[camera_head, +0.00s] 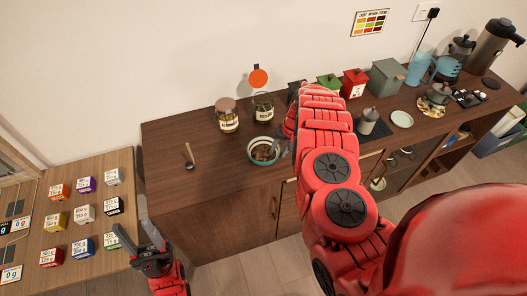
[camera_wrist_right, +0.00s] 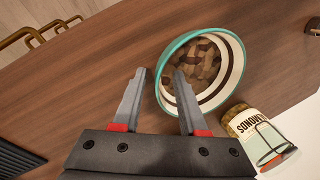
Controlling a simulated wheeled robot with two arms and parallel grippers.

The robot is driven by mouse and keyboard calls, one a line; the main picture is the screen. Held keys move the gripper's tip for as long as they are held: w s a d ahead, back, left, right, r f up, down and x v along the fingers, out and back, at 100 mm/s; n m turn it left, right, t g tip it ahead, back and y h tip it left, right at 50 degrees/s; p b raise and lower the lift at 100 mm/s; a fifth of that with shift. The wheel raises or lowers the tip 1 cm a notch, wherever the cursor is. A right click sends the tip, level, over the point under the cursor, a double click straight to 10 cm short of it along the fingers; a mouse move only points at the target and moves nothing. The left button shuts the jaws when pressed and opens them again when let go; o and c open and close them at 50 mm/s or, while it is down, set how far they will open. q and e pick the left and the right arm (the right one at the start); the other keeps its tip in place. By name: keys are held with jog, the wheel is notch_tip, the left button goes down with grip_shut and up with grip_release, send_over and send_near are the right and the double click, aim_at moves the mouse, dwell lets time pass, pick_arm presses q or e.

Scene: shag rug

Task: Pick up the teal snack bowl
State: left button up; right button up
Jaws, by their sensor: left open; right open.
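The teal snack bowl (camera_head: 252,153) stands on the brown sideboard near its front edge, with brown snacks inside. In the right wrist view the bowl (camera_wrist_right: 234,70) shows a teal rim and a white inside with a dark band. My right gripper (camera_head: 284,146) is open at the bowl's right side. In the wrist view its fingertips (camera_wrist_right: 159,72) straddle the near rim, one outside and one over the inside; I cannot tell whether they touch it. My left gripper (camera_head: 136,233) is open and empty, low in front of the sideboard's left end.
Two labelled jars (camera_head: 228,120) (camera_head: 263,107) stand behind the bowl; a labelled jar (camera_wrist_right: 252,128) is close to it in the wrist view. A wooden spoon (camera_head: 189,158) lies to the left. Canisters (camera_head: 354,84) stand behind my right arm. The sideboard's left part is mostly clear.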

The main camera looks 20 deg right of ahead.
jog(key=shift+a+f, duration=0.2)
jog(key=shift+f, duration=0.4)
grip_shut()
dwell(1.1)
